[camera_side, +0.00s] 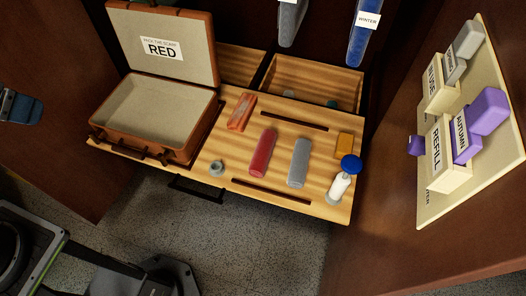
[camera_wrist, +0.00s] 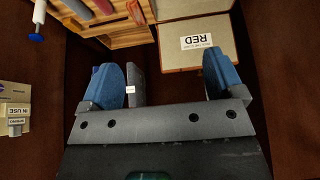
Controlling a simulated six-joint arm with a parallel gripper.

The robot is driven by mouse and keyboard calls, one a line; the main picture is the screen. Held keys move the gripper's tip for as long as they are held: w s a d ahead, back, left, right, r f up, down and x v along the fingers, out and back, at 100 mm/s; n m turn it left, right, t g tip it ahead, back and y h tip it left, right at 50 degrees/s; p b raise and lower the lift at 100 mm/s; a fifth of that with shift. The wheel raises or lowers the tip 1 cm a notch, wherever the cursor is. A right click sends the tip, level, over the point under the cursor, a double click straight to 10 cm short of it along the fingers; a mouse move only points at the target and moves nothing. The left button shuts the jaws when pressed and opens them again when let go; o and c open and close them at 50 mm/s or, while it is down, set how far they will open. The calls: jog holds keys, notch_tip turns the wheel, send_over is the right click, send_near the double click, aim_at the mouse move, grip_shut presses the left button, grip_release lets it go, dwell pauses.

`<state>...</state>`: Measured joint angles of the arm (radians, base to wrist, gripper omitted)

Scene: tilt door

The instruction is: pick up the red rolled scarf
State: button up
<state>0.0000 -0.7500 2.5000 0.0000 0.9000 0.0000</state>
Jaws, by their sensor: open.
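The red rolled scarf (camera_side: 263,153) lies on the slatted wooden board in the side view, left of a grey roll (camera_side: 299,162). Its end shows at the top edge of the wrist view (camera_wrist: 103,6), partly cut off. My gripper (camera_wrist: 166,75) is open, its blue fingers wide apart with no scarf between them. It is well away from the red scarf. In the side view a blue finger-like part appears at the left edge, and the rest is out of frame. An open suitcase (camera_side: 191,146) with a lid label reading RED stands left of the scarf and is empty.
A patterned reddish block (camera_side: 241,110), small grey pot (camera_side: 217,167), orange block (camera_side: 345,145) and blue-topped bottle (camera_side: 340,186) surround the rolls. Blue (camera_side: 361,40) and grey (camera_side: 291,20) rolls hang above. A panel with labelled bins (camera_side: 450,180) stands right.

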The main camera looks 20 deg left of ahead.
jog(key=w+d+r+m+h, duration=0.2)
jog(key=w+d+r+h, duration=0.2)
jog(key=w+d, duration=0.55)
jog(key=n+t, duration=0.1)
jog(key=n, duration=0.1)
send_over(259, 156)
notch_tip(259, 156, down, 21)
jog(key=f+y, duration=0.1)
jog(key=f, duration=0.7)
jog(key=s+f+g+y, duration=0.1)
jog(key=f, duration=0.7)
jog(key=d+f+g+y, duration=0.1)
jog(key=f+y, duration=0.1)
jog(key=f, duration=0.6)
jog(key=shift+s, duration=0.3)
jog(key=x, duration=0.2)
jog(key=a+x, duration=0.1)
jog(key=x, duration=0.1)
jog(key=shift+f, duration=0.1)
jog(key=shift+x, duration=0.9)
jog(key=shift+d, duration=0.15)
